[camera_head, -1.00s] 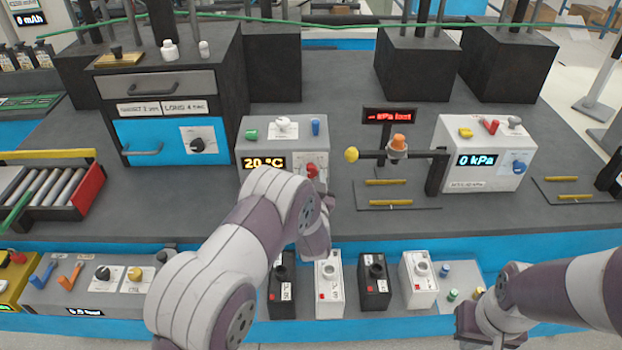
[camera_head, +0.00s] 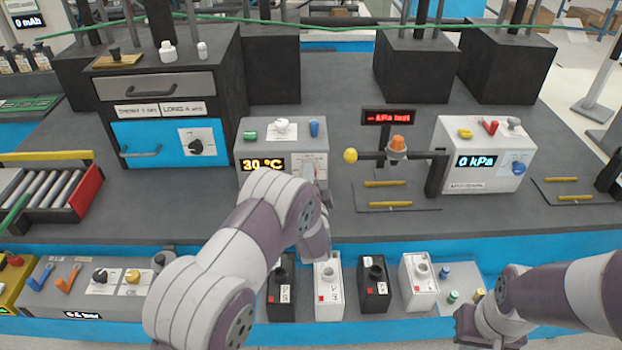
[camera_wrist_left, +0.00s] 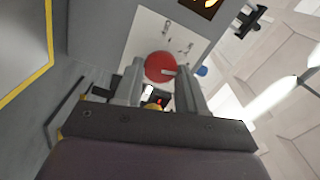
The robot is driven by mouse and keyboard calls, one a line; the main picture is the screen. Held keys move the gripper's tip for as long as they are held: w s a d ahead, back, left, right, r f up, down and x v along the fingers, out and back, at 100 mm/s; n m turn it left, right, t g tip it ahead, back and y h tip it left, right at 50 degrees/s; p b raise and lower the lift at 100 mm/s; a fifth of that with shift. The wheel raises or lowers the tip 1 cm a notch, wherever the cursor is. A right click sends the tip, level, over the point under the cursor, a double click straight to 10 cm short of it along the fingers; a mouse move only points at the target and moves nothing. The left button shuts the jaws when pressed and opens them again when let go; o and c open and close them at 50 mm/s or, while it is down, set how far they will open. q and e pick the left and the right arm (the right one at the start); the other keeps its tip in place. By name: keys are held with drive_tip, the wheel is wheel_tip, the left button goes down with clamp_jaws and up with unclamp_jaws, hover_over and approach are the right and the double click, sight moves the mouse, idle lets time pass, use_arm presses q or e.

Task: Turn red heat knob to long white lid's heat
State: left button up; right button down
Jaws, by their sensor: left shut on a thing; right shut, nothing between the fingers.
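The white heater box (camera_head: 255,135) stands in the middle of the head view, its display (camera_head: 263,164) reading 30 °C. Its red heat knob (camera_wrist_left: 160,67) shows in the left wrist view between my left fingers. My left gripper (camera_wrist_left: 162,75) is shut on the knob; in the head view the gripper and arm hide most of it. My right gripper (camera_head: 475,328) is shut and empty at the lower right. White batteries (camera_head: 329,290) and (camera_head: 419,290) stand in the front row with black batteries (camera_head: 281,295) and (camera_head: 374,290).
A dark oven (camera_head: 165,85) with a blue drawer and a label reading LONG 4 stands left of the heater. A kPa box (camera_head: 460,140) and a post with an orange cap (camera_head: 397,145) stand to the right. A roller tray (camera_head: 85,190) is at left.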

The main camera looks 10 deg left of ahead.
use_arm(q)
drive_tip(key=shift+f+m, duration=0.1)
drive_tip(key=shift+m, duration=1.1)
drive_tip(key=o, duration=1)
drive_tip(key=shift+s, duration=0.1)
drive_tip(key=b+v, duration=0.1)
drive_tip(key=v, duration=1.1)
drive_tip(key=shift+s, duration=0.3)
drive_tip(key=shift+d, duration=0.15)
